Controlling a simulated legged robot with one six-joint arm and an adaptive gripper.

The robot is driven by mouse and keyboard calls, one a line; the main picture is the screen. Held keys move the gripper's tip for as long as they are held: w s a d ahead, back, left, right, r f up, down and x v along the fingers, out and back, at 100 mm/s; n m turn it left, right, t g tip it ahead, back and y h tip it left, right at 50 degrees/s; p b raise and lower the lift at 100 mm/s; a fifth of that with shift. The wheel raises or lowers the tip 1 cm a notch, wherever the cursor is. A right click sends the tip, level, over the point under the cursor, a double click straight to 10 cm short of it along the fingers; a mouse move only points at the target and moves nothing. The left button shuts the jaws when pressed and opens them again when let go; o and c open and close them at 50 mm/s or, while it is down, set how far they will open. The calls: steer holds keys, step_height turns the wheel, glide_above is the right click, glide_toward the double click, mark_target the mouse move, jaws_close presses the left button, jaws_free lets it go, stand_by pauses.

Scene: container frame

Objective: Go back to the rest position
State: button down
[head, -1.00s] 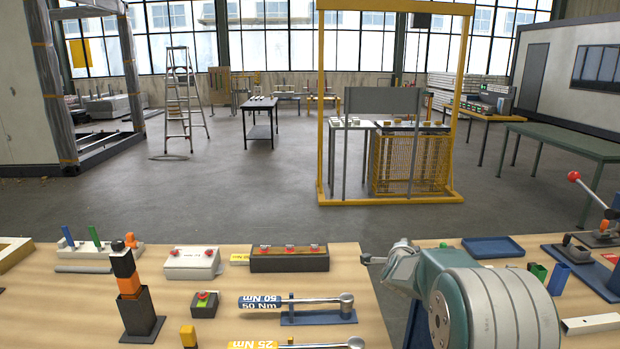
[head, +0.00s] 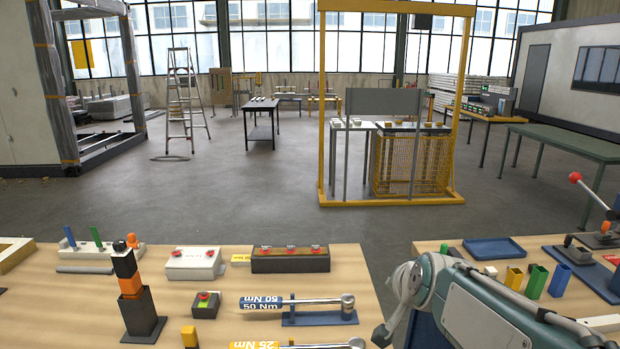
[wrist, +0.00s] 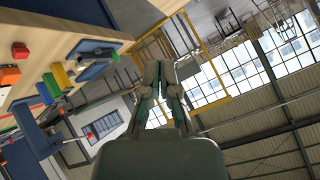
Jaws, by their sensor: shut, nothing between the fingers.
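My gripper shows in the wrist view (wrist: 160,82) with its two fingers closed together and nothing between them. It is held in free air, pointing away from the benches toward the hall and its windows. In the head view my arm is folded at the lower right, in front of the gap between the two benches. The fingertips cannot be made out clearly in the head view.
The left bench (head: 230,287) carries torque wrenches (head: 320,300), a stack of blocks (head: 130,290) and button boxes (head: 193,263). The right bench holds a blue tray (head: 494,248) and coloured holders (head: 536,281). A yellow frame (head: 324,120) stands on open floor beyond.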

steer(key=s+f+n+g, duration=0.2)
steer(key=s+n, duration=0.1)
steer(key=s, duration=0.8)
steer(key=s+f+n+g, duration=0.2)
steer(key=s+n, duration=0.1)
steer(key=s, duration=0.8)
steer(key=shift+s+f+h, duration=0.15)
steer(key=shift+f+h, duration=0.15)
steer(key=shift+f, duration=0.1)
